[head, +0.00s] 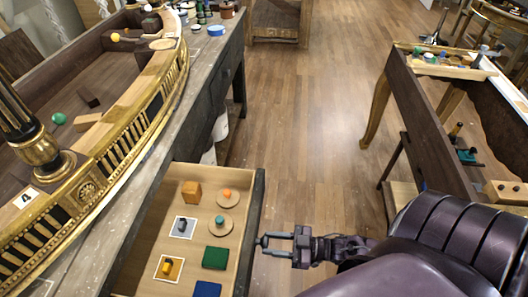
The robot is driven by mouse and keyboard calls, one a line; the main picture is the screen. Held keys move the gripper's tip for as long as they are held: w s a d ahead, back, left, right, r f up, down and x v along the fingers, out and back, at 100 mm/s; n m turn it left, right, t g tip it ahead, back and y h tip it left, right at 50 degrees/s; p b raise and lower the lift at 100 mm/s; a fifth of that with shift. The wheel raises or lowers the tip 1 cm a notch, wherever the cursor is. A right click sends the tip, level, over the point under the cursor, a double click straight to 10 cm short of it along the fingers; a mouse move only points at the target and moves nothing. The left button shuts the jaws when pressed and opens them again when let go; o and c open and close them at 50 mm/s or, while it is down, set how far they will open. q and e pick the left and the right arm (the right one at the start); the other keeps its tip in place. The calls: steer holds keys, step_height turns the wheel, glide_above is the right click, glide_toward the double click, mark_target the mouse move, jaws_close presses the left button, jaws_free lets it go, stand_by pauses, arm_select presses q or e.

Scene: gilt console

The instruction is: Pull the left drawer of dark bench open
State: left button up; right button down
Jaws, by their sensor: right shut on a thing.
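The dark bench (190,105) runs along the left side of the view. Its near drawer (246,225), the left one, stands well out from the bench front, with its light wooden inside showing. My right gripper (268,243) is at the outer face of this drawer's dark front. It is shut on the drawer's handle (262,240), which is small and mostly hidden by the fingers. My left gripper is not in view.
The drawer holds an orange-brown cube (191,192), a green block (216,258), a blue block (207,289) and round discs. A gilt console (120,150) lies on the bench. A second table (420,125) stands at the right. The wooden floor (310,120) between is clear.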

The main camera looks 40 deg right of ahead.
steer(key=shift+d, duration=0.1)
steer(key=c, duration=0.9)
jaws_free()
steer(key=shift+c, duration=0.2)
steer(key=shift+s, duration=0.1)
steer(key=v, duration=0.7)
steer(key=shift+s+d+b, duration=0.3)
steer(key=shift+b, duration=0.15)
